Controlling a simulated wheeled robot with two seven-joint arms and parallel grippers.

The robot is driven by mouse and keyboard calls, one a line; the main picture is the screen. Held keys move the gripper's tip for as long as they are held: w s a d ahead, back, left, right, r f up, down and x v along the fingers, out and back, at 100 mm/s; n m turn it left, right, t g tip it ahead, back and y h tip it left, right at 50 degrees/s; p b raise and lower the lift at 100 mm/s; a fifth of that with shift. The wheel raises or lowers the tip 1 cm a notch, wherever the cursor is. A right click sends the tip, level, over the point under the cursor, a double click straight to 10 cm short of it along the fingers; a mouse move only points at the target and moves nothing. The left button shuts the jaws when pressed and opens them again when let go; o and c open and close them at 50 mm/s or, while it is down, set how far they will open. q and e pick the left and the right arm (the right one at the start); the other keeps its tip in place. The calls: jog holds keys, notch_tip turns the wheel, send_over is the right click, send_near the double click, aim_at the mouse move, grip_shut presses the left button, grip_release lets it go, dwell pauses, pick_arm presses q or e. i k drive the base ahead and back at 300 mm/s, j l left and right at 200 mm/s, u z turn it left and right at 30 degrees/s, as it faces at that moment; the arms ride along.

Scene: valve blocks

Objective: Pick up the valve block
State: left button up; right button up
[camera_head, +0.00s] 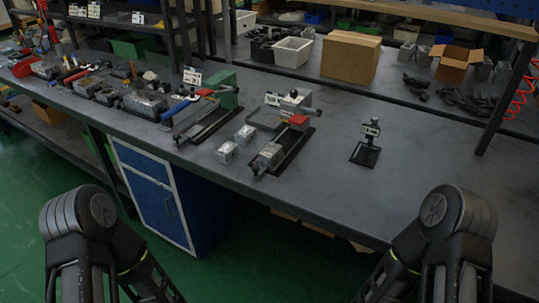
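Two small grey metal blocks, which look like valve blocks, sit on the workbench near its front edge. One valve block (227,152) is closer to the edge, and the other valve block (245,134) is just behind it to the right. A similar grey block (268,155) sits at the front end of a black fixture to their right. My two arms show at the bottom left and bottom right, in front of the bench and well apart from the blocks. Both grippers are out of view below the frame.
The black fixture (292,149) has a red handle. A green-backed fixture (207,119) stands left of the blocks. A small sign stand (368,145) is to the right. A white bin (293,52) and cardboard box (350,57) stand behind. The right bench surface is mostly clear.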

aim_at(270, 154)
jog(key=i+j, duration=0.15)
jog(key=j, duration=0.2)
jog(key=i+j+z, duration=0.1)
jog(key=j, duration=0.3)
jog(key=i+j, duration=0.25)
jog(key=j, duration=0.15)
jog(key=i+j+z, duration=0.1)
jog(key=j, duration=0.25)
jog(key=i+j, duration=0.2)
jog(key=j, duration=0.2)
jog(key=i+j+z, duration=0.1)
jog(key=j, duration=0.3)
jog(key=i+j, duration=0.15)
jog(key=j, duration=0.25)
jog(key=z, duration=0.05)
